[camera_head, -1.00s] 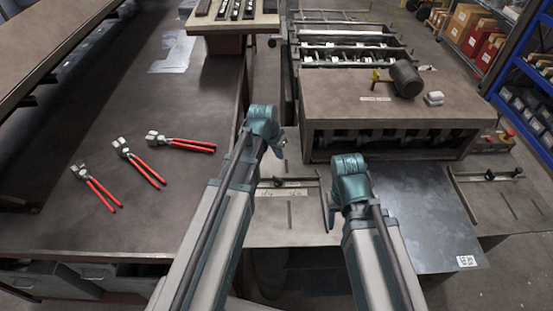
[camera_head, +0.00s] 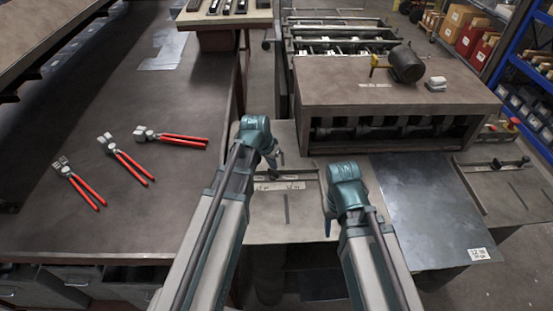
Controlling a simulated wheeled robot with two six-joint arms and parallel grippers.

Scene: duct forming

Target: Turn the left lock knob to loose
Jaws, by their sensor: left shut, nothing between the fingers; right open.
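The left side table (camera_head: 262,228) of the machine carries a fence bar with a pale scale strip (camera_head: 280,186). A small dark lock knob (camera_head: 277,174) sits by this bar, partly covered by my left gripper. My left gripper (camera_head: 273,160) is shut and empty, pointing down just above and beside the knob; I cannot tell whether they touch. My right gripper (camera_head: 328,226) is open and empty over the right edge of the left side table, pointing down. The knob's turn position is too small to read.
A grey sheet (camera_head: 425,205) lies right of my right gripper. The machine housing (camera_head: 390,95) rises behind, with a mallet (camera_head: 405,64) on top. Several red-handled pliers (camera_head: 124,158) lie on the left bench. The right side table has its own fence bar (camera_head: 490,164).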

